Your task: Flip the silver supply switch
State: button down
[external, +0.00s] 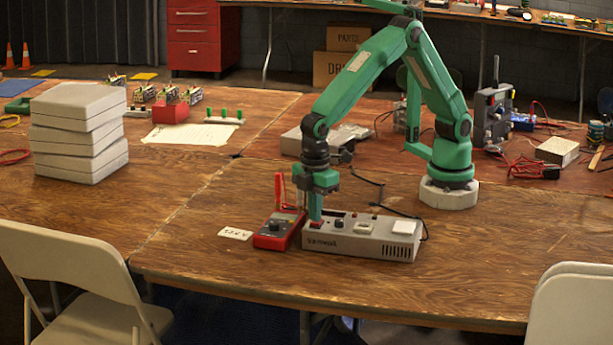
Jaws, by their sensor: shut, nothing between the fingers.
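A light grey supply box (366,240) lies on the wooden table in front of my arm. Small controls, a dark knob and a white square block (404,227) show on its top. The silver switch is too small for me to tell apart from the other controls. My gripper (316,216) points straight down over the box's left end, by a red part there. It is shut and empty. Its tip looks at or just above the box's top; I cannot tell whether it touches. The gripper hides part of that end.
A red meter (279,230) with upright red probes stands close to the box's left end. A paper label (235,234) lies left of it. A stack of white boxes (80,132) is at the left. A grey device (493,115) and wires are at the right. The front table is mostly clear.

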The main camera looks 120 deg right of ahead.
jog(key=shift+f, duration=0.45)
dwell(0.4)
jog(key=shift+r, duration=3.55)
jog(key=shift+s, duration=0.1)
jog(key=s+d+r+m+t, duration=0.1)
jog(key=s+d+r+t, duration=0.15)
jog(key=s+r, duration=0.35)
jog(key=s+d+r+m+t, duration=0.1)
jog(key=s+d+r, duration=0.2)
jog(key=s+r, duration=0.3)
jog(key=s+d+f+m+t, duration=0.1)
jog(key=s+d+t, duration=0.1)
jog(key=s, duration=1.1)
jog(key=shift+d, duration=0.4)
